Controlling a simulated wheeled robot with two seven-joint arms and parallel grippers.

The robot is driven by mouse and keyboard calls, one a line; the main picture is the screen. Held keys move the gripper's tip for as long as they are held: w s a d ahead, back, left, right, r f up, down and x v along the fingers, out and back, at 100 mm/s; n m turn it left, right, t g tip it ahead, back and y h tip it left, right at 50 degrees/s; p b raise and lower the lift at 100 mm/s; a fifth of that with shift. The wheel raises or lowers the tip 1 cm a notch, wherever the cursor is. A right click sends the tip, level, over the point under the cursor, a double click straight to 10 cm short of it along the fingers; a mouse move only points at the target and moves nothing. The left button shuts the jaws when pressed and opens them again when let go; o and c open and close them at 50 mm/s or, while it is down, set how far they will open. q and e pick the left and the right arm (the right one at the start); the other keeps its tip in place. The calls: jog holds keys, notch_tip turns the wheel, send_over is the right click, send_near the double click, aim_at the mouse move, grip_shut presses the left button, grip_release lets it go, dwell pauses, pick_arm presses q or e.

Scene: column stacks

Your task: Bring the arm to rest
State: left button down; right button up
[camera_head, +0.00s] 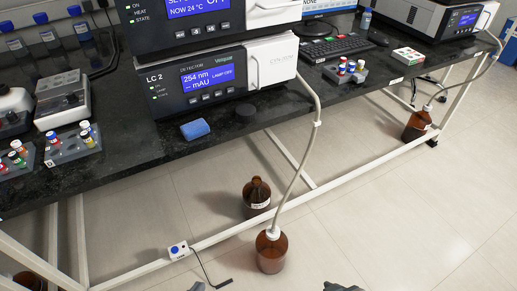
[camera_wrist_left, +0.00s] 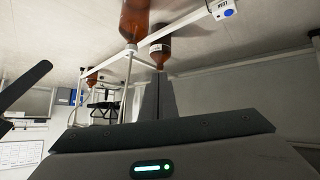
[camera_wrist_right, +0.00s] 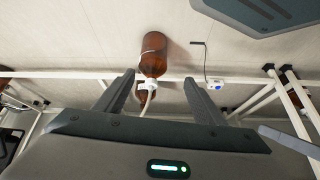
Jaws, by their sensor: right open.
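My left gripper (camera_head: 197,287) shows only as a small grey piece at the bottom edge of the head view. In the left wrist view its two dark fingers (camera_wrist_left: 159,84) stand close together with nothing seen between them. My right gripper (camera_wrist_right: 160,78) has its fingers wide apart in the right wrist view, with no object held. A brown bottle (camera_wrist_right: 153,56) shows beyond the gap. A grey piece (camera_head: 340,287) at the bottom of the head view looks like part of my right arm or gripper. Most of both arms is out of view.
A dark bench (camera_head: 190,175) carries the LC 2 detector (camera_head: 205,85), a blue sponge (camera_head: 195,129) and vial racks (camera_head: 72,148). Brown bottles (camera_head: 271,250) stand on the floor by the white frame rail (camera_head: 330,185).

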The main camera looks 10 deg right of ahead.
jog(key=w+a+r+t+y, duration=0.2)
jog(key=w+a+r+t, duration=0.1)
jog(key=a, duration=0.3)
pick_arm(q)
jog(key=s+a+f+g+y+p, duration=0.1)
jog(key=s+a+f+g+p, duration=0.1)
jog(key=f+p, duration=0.7)
jog(key=s+a+f+g+y+p, duration=0.2)
jog(key=a+f+p, duration=0.3)
jog(key=f+p, duration=0.4)
jog(key=shift+s+a+f, duration=0.15)
jog(key=shift+s+f, duration=0.55)
jog(key=shift+f, duration=0.1)
pick_arm(e)
jog(key=s+d+f+g+h, duration=0.1)
jog(key=s+d+f, duration=0.1)
jog(key=f, duration=0.7)
jog(key=s+d+f+g+h, duration=0.1)
jog(key=d+f, duration=0.4)
jog(key=f, duration=0.5)
jog(key=shift+s+g+h, duration=0.3)
jog(key=shift+s+g, duration=0.5)
jog(key=shift+s, duration=0.15)
